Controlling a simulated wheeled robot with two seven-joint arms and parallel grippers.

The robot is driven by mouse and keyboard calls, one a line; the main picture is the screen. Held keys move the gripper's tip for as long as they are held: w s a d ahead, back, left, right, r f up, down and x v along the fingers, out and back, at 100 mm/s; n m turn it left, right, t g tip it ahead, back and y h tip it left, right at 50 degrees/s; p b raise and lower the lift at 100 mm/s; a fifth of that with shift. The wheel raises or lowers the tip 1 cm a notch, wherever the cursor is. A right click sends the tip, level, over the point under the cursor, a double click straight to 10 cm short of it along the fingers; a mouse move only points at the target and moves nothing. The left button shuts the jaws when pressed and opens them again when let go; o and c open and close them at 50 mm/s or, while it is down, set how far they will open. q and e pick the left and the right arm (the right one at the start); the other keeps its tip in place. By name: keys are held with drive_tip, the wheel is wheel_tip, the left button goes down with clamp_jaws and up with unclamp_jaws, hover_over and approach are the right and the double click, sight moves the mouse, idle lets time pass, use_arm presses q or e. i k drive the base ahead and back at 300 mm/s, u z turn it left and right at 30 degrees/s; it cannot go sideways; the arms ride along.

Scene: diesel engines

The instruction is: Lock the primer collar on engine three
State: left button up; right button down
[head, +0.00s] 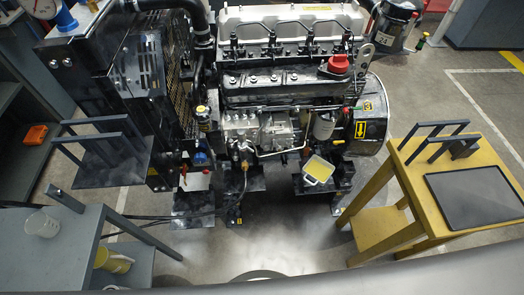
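The engine (270,85) stands in the middle of the head view, with a "3" on a yellow-edged label (367,106) at its right side. Its pale injection pump (250,130) faces me at the lower middle. A red cap (338,64) sits on top at the right. I cannot tell which small part is the primer collar, or whether it is locked. Neither of my grippers is in view.
A yellow stand (460,160) with a black tray (478,197) is at right. A grey table (50,260) with a clear beaker (41,224) is at lower left. A yellow-filled white container (318,170) sits below the filter. Floor (270,235) before the engine is mostly clear.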

sight(241, 146)
drive_tip(key=u, duration=0.7)
drive_tip(key=i, duration=0.8)
drive_tip(key=z, duration=0.8)
